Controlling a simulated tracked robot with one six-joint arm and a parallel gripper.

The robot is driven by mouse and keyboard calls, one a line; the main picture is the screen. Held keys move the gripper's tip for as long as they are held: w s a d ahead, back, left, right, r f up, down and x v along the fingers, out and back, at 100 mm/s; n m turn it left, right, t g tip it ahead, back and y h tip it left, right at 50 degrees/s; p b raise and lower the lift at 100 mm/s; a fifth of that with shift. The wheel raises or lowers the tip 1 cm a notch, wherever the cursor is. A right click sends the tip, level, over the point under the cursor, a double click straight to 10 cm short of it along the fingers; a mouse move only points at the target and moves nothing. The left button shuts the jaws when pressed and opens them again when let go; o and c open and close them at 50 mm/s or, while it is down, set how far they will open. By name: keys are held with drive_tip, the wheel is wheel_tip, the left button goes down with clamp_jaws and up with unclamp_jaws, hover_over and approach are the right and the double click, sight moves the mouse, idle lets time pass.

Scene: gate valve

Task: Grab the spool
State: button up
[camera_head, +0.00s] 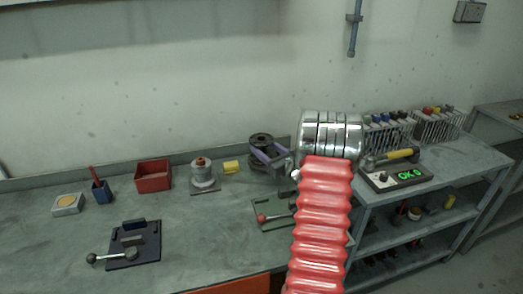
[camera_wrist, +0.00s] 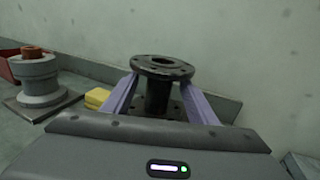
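The spool (camera_wrist: 158,95) is a black flanged piece standing upright, with a round bolted top flange and a narrower neck. It also shows in the head view (camera_head: 261,138) at the back of the bench near the wall. My gripper (camera_wrist: 160,88) has its two purple fingers on either side of the spool's neck, just under the top flange. Gaps show between the fingers and the neck, so it looks open around the spool. In the head view my gripper (camera_head: 268,153) partly hides the spool's lower part.
A grey flanged piece with an orange top (camera_head: 203,175) and a yellow block (camera_head: 231,167) stand left of the spool. A red box (camera_head: 153,176) is farther left. A green plate with a red-knobbed lever (camera_head: 272,214) lies in front. The wall is close behind.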

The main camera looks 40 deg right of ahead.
clamp_jaws()
idle(0.4)
idle(0.7)
drive_tip(key=shift+r, duration=0.15)
